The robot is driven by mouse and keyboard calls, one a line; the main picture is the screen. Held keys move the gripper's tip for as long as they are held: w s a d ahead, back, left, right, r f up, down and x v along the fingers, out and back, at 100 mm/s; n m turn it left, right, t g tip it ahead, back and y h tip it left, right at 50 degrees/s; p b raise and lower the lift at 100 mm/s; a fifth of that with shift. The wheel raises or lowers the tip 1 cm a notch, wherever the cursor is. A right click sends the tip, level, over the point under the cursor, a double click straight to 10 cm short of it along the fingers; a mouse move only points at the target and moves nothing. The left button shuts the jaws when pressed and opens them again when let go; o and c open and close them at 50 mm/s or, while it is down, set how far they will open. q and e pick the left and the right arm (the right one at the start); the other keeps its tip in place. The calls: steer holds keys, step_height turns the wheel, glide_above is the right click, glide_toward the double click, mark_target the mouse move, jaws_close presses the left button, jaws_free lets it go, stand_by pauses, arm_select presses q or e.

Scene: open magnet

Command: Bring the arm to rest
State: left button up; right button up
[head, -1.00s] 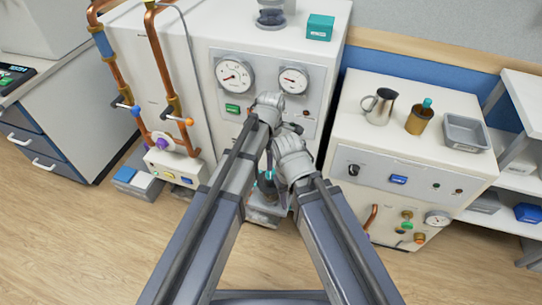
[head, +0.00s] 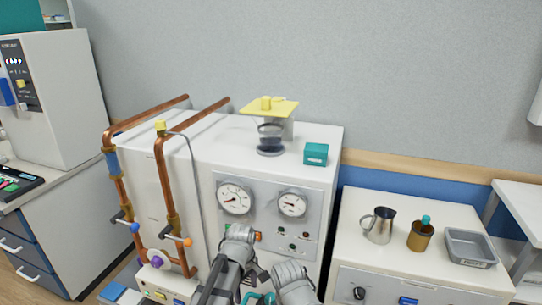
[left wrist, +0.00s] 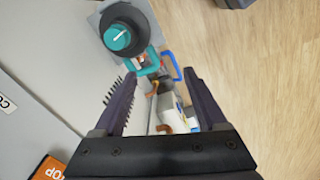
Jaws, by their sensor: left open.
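My left gripper (head: 250,277) is low in front of the white cabinet (head: 262,165) with the two gauges, at the bottom of the head view. In the left wrist view its two dark fingers (left wrist: 158,80) stand wide apart. Nothing is held between them; small parts show beyond. My right arm's grey wrist (head: 291,275) is beside it at the bottom edge, and its jaws cannot be made out. A round dark part with a teal knob (left wrist: 118,38) lies beyond the left finger in the wrist view.
Copper pipes (head: 160,170) rise left of the gauges. A teal box (head: 316,153) and a yellow-topped stand (head: 270,105) are on the cabinet. Wood floor (left wrist: 250,100) is clear.

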arm_select(q)
steer(key=s+a+m, duration=0.7)
steer(key=a+m, duration=0.2)
steer(key=m, duration=0.1)
steer(key=s+d+m+y, duration=0.1)
steer(key=s+d+m, duration=0.4)
steer(key=d, duration=0.6)
step_height(320, 180, up, 18)
steer(key=s+p, duration=0.1)
steer(key=p, duration=1.6)
steer(key=shift+a+n+g+p, duration=0.25)
steer(key=shift+n+g+p, duration=0.05)
steer(key=shift+n+p, duration=0.1)
steer(key=shift+f, duration=0.1)
